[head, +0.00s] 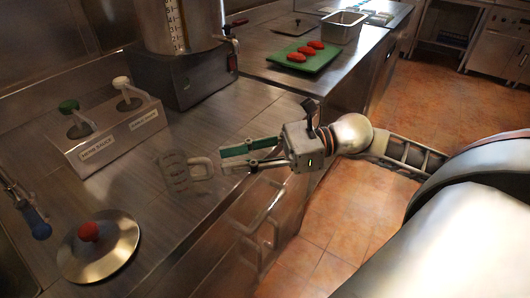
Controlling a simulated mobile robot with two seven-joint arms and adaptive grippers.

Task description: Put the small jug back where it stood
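I cannot make out a small jug for certain. A pale, partly see-through ridged shape with a loop at its side (185,170) is on the steel counter (135,190), just left of my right gripper's fingertips; I cannot tell whether it is the jug. My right gripper (226,160) reaches in from the right over the counter's front edge. Its green-padded fingers point left and look apart, with nothing clearly between them. The fingertips appear close to the loop, but I see no clear contact. My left gripper is not in view.
A sauce dispenser with two pumps (110,135) stands at the left. A lid with a red knob (100,252) lies at the front left. Behind are a large container with a scale (200,28), a green board (317,62) with red pieces, and a metal pan (343,27).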

